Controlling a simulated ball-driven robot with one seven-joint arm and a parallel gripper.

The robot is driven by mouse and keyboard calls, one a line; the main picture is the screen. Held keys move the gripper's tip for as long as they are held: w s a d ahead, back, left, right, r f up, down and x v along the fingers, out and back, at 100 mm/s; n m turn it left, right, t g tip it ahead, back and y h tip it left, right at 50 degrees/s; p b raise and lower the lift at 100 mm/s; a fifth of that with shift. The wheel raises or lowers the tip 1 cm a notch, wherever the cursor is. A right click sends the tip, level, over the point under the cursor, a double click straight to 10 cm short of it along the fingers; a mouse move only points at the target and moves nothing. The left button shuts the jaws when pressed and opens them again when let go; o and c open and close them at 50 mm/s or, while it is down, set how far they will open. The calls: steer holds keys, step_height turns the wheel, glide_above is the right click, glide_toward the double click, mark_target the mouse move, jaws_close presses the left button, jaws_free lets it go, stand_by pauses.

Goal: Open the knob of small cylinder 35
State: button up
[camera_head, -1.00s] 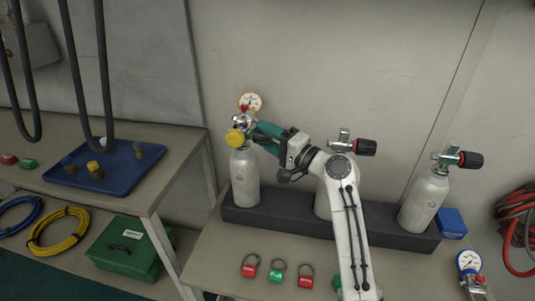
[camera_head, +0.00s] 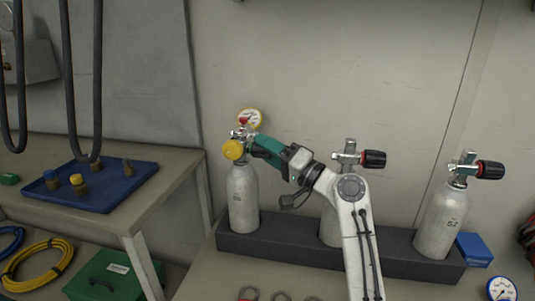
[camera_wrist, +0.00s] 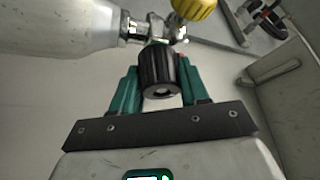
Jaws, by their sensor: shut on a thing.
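Three grey cylinders stand in a dark rack (camera_head: 290,252). The left cylinder (camera_head: 243,200) carries a metal valve with a yellow cap (camera_head: 233,150) and a round gauge (camera_head: 249,119). My gripper (camera_head: 260,146) is at this valve's right side, its green fingers shut on the black knob (camera_wrist: 160,72), which shows between them in the wrist view. In the head view my gripper hides that knob. The middle cylinder (camera_head: 331,225) and the right cylinder (camera_head: 440,220) have black knobs with red bands. I cannot read the number 35 on any cylinder.
A blue tray (camera_head: 118,198) with several small fittings lies on the left bench. A blue box (camera_head: 474,249) is right of the rack. A gauge (camera_head: 501,289) lies at lower right. Dark hoses (camera_head: 78,80) hang at the left. The wall behind is bare.

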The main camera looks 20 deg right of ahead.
steer(key=shift+f, duration=0.2)
steer(key=o, duration=1.1)
steer(key=shift+r, duration=0.1)
steer(key=shift+c, duration=0.2)
steer(key=r, duration=0.1)
steer(key=r+p, duration=0.1)
steer(key=r, duration=0.2)
steer(key=shift+s, duration=0.25)
steer(key=s+r+p, duration=0.3)
steer(key=s+r, duration=0.6)
steer(key=s, duration=0.4)
steer(key=shift+s, duration=0.25)
